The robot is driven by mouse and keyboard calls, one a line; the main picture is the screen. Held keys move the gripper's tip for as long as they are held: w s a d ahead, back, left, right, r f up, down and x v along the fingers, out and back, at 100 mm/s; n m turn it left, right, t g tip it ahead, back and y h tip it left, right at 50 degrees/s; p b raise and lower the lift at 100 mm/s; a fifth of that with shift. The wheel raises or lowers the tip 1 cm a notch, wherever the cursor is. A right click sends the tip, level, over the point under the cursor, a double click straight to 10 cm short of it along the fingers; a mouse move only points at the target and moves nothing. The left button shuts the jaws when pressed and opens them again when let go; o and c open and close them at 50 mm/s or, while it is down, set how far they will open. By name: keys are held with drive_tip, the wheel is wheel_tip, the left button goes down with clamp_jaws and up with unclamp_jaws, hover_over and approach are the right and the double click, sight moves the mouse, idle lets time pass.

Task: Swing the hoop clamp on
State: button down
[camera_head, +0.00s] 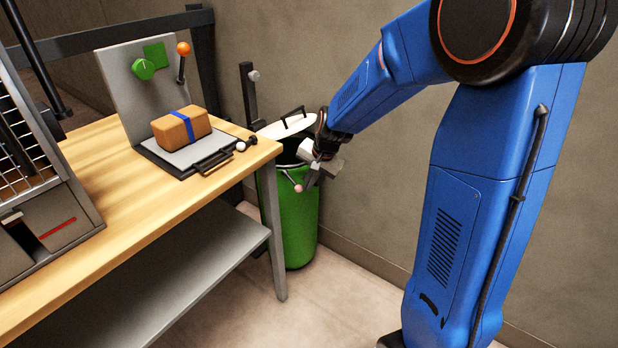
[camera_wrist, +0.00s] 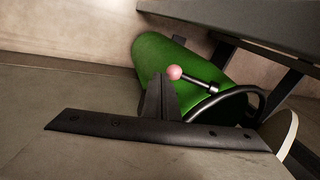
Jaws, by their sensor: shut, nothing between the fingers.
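A green drum (camera_head: 290,225) stands on the floor beyond the table's right end; it also shows in the wrist view (camera_wrist: 150,52). A dark curved hoop (camera_wrist: 240,91) lies at its mouth in the wrist view. A short rod with a pink ball knob (camera_wrist: 174,72) sticks out there; the knob (camera_head: 298,188) is at the drum's front in the head view. A white lid (camera_head: 273,131) with a black handle is above and behind the drum mouth. My gripper (camera_head: 309,184) is shut and empty beside the knob. I cannot tell whether its fingertips (camera_wrist: 160,82) touch the knob.
The wooden table (camera_head: 110,215) holds a brown ream with a blue band (camera_head: 170,132) on a grey plate, and a wire-fronted machine (camera_head: 35,190). A dark post (camera_head: 248,95) stands behind the drum near the wall. The floor (camera_head: 330,300) in front of the drum is clear.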

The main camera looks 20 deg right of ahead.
drive_tip(key=shift+x, duration=1.7)
drive_tip(key=shift+w+r, duration=0.1)
drive_tip(key=shift+r, duration=0.85)
drive_tip(key=s+v, duration=0.1)
drive_tip(key=v, duration=1.6)
drive_tip(key=shift+f, duration=0.15)
drive_tip(key=shift+d, duration=0.15)
